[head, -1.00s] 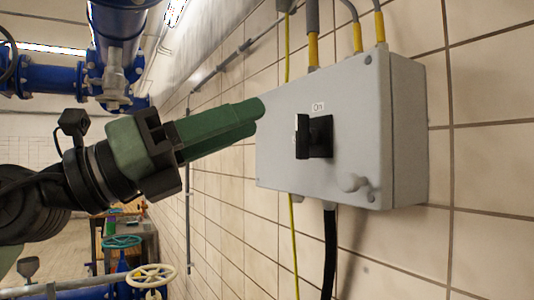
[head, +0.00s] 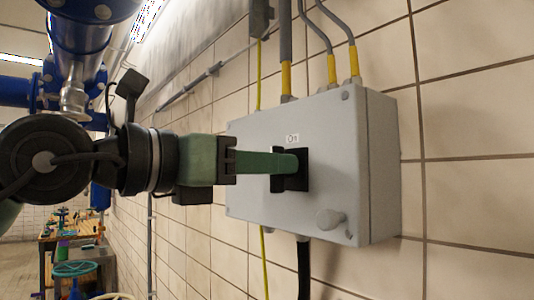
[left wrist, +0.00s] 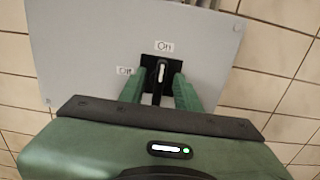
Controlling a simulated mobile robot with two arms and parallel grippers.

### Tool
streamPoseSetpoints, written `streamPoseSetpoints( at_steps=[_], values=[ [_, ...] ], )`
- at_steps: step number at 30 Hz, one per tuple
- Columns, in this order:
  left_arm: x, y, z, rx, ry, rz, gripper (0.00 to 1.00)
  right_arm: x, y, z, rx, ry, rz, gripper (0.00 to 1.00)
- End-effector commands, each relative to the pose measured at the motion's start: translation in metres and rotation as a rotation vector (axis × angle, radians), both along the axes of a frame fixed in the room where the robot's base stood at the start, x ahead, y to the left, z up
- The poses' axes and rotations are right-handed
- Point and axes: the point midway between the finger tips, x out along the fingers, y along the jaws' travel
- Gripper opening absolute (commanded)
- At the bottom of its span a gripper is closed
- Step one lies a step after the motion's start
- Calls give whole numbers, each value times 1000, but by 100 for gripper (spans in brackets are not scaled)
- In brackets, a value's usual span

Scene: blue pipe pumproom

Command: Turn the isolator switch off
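The isolator switch is a black rotary handle (head: 277,182) on a black plate on the front of a grey wall box (head: 350,120). In the left wrist view the handle (left wrist: 161,72) has a white line pointing up at the upper label (left wrist: 164,46); an "Off" label (left wrist: 125,71) sits to its left. In the head view the label above the switch reads "On" (head: 293,139). My left gripper (head: 297,163) is at the switch, its green fingers open on either side of the handle, with gaps visible in the left wrist view (left wrist: 159,82). My right gripper is out of view.
Blue pipes (head: 90,35) are at upper left. The tiled wall right of the box is clear.

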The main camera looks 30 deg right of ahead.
Motion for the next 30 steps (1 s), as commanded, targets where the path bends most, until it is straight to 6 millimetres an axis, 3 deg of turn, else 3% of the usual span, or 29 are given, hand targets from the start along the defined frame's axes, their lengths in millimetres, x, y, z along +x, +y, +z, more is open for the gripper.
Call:
streamPoseSetpoints(
  at_steps=[8,12,22,30],
  values=[
    [0,-2,-1,-1,1,0,33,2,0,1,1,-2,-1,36],
    [0,-2,-1,-1,1,0,0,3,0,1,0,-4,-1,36],
    [1,-2,-2,-3,22,0,0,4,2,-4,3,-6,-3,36],
    [1,-3,-5,-14,153,0,0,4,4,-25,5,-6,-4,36]
  ],
)
